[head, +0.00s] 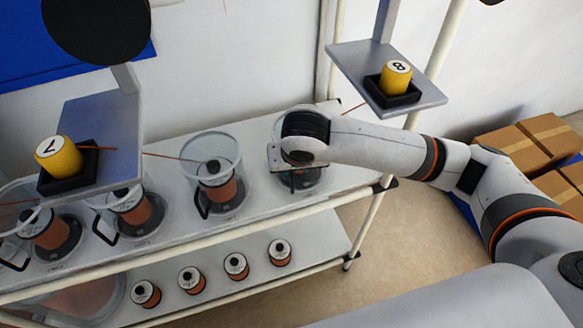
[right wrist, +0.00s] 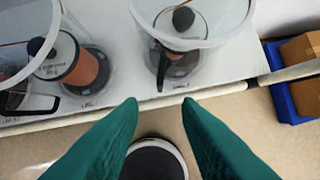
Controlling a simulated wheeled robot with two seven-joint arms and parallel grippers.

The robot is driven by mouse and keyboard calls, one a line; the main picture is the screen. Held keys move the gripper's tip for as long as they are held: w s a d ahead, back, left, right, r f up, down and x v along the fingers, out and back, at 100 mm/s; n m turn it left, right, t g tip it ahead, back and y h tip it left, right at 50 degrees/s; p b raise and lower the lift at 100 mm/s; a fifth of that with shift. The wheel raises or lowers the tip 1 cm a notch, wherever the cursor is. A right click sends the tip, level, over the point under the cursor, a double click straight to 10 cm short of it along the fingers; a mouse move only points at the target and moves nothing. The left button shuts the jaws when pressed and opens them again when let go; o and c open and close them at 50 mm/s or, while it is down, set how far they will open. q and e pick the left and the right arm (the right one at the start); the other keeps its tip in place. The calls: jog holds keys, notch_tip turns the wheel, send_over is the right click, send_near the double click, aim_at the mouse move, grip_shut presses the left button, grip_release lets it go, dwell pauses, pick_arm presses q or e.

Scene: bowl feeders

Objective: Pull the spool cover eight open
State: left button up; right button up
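The clear cover (head: 309,184) at the right end of the upper shelf, below the yellow marker "8" (head: 396,78), is mostly hidden by my right arm in the head view. In the right wrist view, this clear cover (right wrist: 222,18) stands around a copper spool (right wrist: 180,62), and its black handle (right wrist: 161,72) hangs at the front. I cannot tell whether the cover is closed. My right gripper (head: 290,172) is over it; in the right wrist view its green fingers (right wrist: 160,102) are apart and empty, short of the handle. My left gripper is not in view.
More clear covers (head: 211,155) with spools stand to the left on the white shelf. A lower shelf holds several copper spools (head: 236,265). Grey plates carry the yellow markers "8" and "7" (head: 58,157). Cardboard boxes (head: 510,150) stand right. The floor (head: 400,225) in front is clear.

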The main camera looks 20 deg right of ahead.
aim_at(293, 179)
jog(key=x, duration=1.2)
jog(key=shift+p, duration=0.35)
grip_shut()
